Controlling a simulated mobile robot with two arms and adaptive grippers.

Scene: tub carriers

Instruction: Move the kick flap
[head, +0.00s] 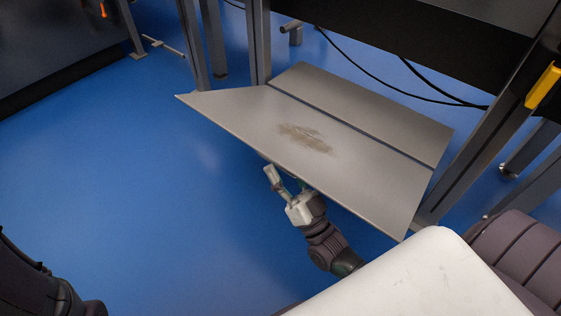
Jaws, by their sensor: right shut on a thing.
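The kick flap (230,112) is a wide grey metal plate with a brown scuff mark near its middle. A dark seam runs along its far side, with a second grey strip (355,108) beyond it. My right gripper (286,182) is at the middle of the flap's near edge and is shut on it. One pale finger shows in front of the edge; the other is partly hidden at the flap's underside. My left gripper is out of view.
Grey metal posts (194,45) stand at the flap's left end, and another post (490,120) stands at its right. Black cables (365,80) hang behind. A yellow part (543,87) is on the right post. Blue floor (130,200) is clear at the left.

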